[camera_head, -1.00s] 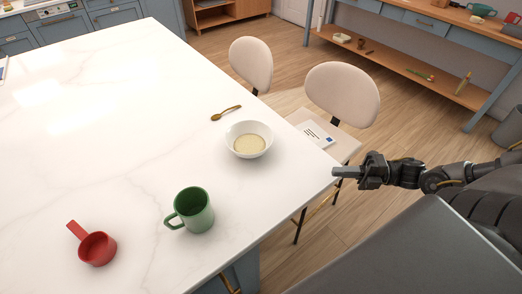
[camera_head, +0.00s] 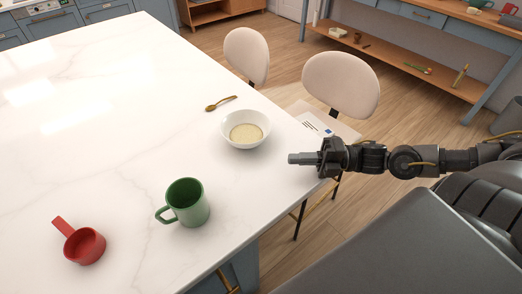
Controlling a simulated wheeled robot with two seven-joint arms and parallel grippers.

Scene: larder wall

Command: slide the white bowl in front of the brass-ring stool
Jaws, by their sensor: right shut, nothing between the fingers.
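The white bowl (camera_head: 257,118) stands upright on the white marble counter, near its right edge, with pale grainy food (camera_head: 246,132) in it. Two cream stools stand beyond that edge. The nearer stool (camera_head: 341,85) shows a brass-coloured bar (camera_head: 312,208) low by its dark legs. The farther stool (camera_head: 246,56) has its lower part hidden by the counter. My right gripper (camera_head: 292,158) is shut and empty, pointing left, at the counter's right edge. Its tip is to the right of the bowl and slightly nearer, apart from it. My left gripper is not in view.
A brown spoon (camera_head: 221,103) lies just behind the bowl. A green mug (camera_head: 187,204) and a red cup (camera_head: 84,246) stand nearer on the counter (camera_head: 120,140). A printed sheet (camera_head: 314,124) lies on the nearer stool's seat. The counter left of the bowl is clear.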

